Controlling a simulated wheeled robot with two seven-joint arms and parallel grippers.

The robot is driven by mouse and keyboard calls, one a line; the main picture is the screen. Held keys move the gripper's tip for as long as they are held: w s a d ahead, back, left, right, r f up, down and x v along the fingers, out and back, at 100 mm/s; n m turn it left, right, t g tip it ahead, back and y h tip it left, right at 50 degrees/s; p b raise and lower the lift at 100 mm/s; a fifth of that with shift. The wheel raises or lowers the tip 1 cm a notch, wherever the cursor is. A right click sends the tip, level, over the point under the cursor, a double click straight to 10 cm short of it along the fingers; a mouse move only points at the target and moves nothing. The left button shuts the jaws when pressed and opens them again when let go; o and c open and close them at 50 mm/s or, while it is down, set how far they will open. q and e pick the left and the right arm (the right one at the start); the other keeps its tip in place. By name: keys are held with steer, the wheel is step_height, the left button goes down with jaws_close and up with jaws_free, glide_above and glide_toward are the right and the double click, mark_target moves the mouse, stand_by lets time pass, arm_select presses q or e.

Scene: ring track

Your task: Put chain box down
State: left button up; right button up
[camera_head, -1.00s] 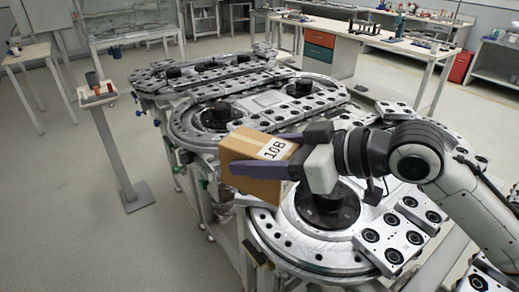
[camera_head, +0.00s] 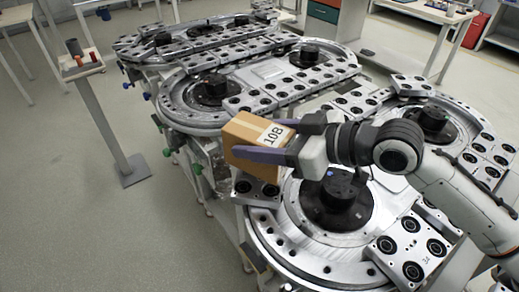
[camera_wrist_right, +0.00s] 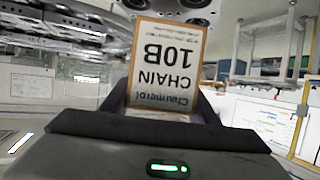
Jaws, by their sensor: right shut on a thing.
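The chain box (camera_head: 246,141) is a brown carton with a white "10B" label. My right gripper (camera_head: 262,146) is shut on it, one purple finger on each side, and it appears to be held above the near part of the ring track (camera_head: 277,228). In the right wrist view the box (camera_wrist_right: 166,66) sits between the fingers with its label, reading "CHAIN 10B", upside down. The underside of the box is hidden. My left gripper is not in view.
Dark round hubs (camera_head: 336,198) and plates with black rings (camera_head: 411,247) stand on the track. A small stand (camera_head: 83,68) with a tray is at the left. Open floor (camera_head: 80,220) lies left of the track. A workbench (camera_head: 417,10) is at the back right.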

step_height(320, 180, down, 3)
steer(key=shift+r, duration=0.15)
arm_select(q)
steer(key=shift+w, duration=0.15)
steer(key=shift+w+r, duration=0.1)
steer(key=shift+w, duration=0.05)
arm_select(e)
steer(key=o, duration=1.4)
steer(key=shift+f, duration=0.45)
steer(key=o, duration=0.4)
steer(key=shift+o, duration=0.2)
steer(key=shift+r, duration=0.15)
